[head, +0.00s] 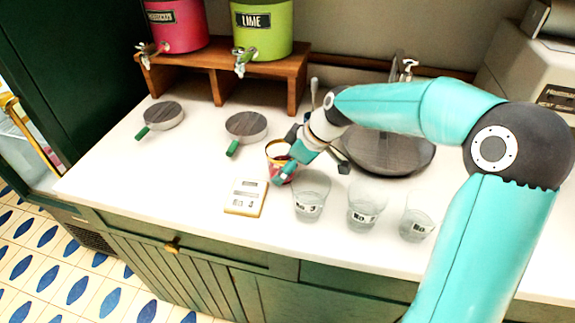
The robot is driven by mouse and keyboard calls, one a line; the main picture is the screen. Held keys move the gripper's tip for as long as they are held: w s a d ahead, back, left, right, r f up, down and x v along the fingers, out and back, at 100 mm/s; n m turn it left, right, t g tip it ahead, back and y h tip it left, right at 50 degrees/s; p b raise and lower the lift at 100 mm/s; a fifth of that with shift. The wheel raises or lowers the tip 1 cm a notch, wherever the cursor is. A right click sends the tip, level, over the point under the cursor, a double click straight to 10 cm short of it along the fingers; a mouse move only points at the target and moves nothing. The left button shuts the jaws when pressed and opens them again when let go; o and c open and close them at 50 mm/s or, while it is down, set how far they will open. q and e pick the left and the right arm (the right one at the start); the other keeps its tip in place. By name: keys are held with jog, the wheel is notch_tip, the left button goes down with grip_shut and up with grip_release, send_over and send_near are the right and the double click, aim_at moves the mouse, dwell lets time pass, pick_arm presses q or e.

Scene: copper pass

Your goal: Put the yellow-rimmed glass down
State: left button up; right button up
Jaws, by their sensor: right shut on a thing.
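The yellow-rimmed glass (274,158) shows in the head view near the middle of the counter, with something pink in it. My right gripper (286,160) comes in from the right and is shut on this glass. The gripper hides part of the glass's right side. The glass looks upright, close to the white counter (180,180); I cannot tell whether its base touches it. My left gripper is not in view.
Several clear glasses with labels (309,198) stand along the front right. A small white and yellow device (246,197) lies in front. A wooden stand (290,85) holds pink and lime dispensers. A round sink (390,155) is at right.

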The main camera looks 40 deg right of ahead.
jog(key=o, duration=1.4)
jog(key=v, duration=1.2)
